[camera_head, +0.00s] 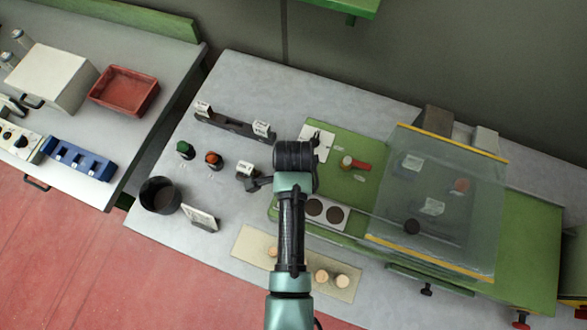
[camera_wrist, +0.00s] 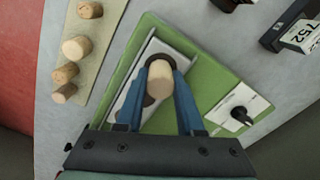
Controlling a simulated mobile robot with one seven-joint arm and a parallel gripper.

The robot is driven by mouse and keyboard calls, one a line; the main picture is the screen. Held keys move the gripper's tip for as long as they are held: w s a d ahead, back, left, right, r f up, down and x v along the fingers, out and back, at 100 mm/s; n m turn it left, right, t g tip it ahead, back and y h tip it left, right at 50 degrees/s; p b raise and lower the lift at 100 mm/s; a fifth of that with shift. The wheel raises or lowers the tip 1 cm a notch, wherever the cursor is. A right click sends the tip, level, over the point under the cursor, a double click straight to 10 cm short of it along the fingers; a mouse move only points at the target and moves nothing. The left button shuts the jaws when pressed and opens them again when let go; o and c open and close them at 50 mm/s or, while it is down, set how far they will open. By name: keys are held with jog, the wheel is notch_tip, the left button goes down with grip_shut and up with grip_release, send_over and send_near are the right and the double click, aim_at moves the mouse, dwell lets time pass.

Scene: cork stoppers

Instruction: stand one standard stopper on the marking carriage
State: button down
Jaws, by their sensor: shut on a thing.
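My gripper (camera_wrist: 160,88) is shut on a pale cork stopper (camera_wrist: 159,82), held between its blue fingers in the wrist view. The stopper is in front of a light plate with dark round spots, which looks like the marking carriage (camera_wrist: 131,98). I cannot tell whether the stopper touches it. In the head view that plate (camera_head: 326,212) lies on the green machine bed, and my wrist hides the held stopper. Other stoppers stand on a beige strip (camera_head: 300,264), including one at its right end (camera_head: 342,281); the strip also shows in the wrist view (camera_wrist: 103,45).
A clear cover (camera_head: 440,190) with yellow edges stands over the right of the green bed (camera_head: 345,150). A black cup (camera_head: 160,195), green knob (camera_head: 185,149) and orange knob (camera_head: 213,159) are on the left. A red tray (camera_head: 124,91) is on the other table.

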jog(key=c, duration=0.5)
grip_release()
jog(key=shift+f, duration=0.1)
notch_tip(320, 180, up, 12)
jog(key=shift+r, duration=0.2)
